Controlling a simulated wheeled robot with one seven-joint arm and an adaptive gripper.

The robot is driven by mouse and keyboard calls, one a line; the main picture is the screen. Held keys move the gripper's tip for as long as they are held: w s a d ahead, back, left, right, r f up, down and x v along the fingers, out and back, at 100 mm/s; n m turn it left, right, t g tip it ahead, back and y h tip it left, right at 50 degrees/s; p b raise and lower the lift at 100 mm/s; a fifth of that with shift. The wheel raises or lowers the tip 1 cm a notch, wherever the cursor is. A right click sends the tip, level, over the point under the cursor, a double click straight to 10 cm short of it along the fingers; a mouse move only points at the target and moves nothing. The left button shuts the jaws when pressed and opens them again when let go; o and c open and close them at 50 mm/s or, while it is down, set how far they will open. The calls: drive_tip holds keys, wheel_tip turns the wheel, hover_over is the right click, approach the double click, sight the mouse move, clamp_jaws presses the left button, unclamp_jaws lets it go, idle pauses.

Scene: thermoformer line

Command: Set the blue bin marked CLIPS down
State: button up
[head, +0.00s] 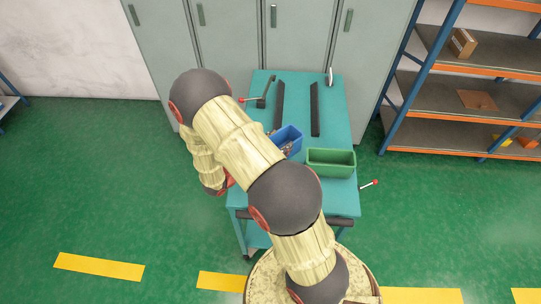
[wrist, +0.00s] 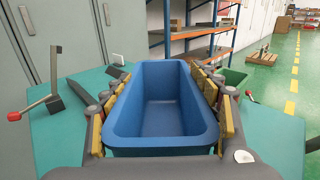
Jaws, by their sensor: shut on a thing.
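The blue bin (head: 289,136) is at the middle of a teal cart top (head: 334,100), partly hidden behind my arm in the head view. In the wrist view the blue bin (wrist: 160,105) is empty inside and fills the middle of the picture. My gripper (wrist: 163,110) is shut on it, with its finger pads against the left and right walls. I cannot tell whether the bin's base touches the cart top. No CLIPS marking can be read in either view.
A green bin (head: 331,163) stands close to the right of the blue bin. Two dark rails (head: 315,109) run along the cart top, and a red-tipped lever (head: 262,101) stands at its left edge. Grey lockers (head: 300,45) stand behind; a shelf rack (head: 470,90) is at the right.

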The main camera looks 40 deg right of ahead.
drive_tip(key=f, duration=0.1)
drive_tip(key=w+a+f, duration=0.2)
drive_tip(key=shift+f+b, duration=0.2)
drive_tip(key=shift+b, duration=0.2)
drive_tip(key=shift+a+f+b, duration=0.1)
drive_tip(key=shift+f+b, duration=0.45)
drive_tip(key=shift+f, duration=0.95)
drive_tip(key=shift+f, duration=0.15)
drive_tip(key=o, duration=1.5)
drive_tip(key=shift+c, duration=0.2)
drive_tip(key=shift+o, duration=0.2)
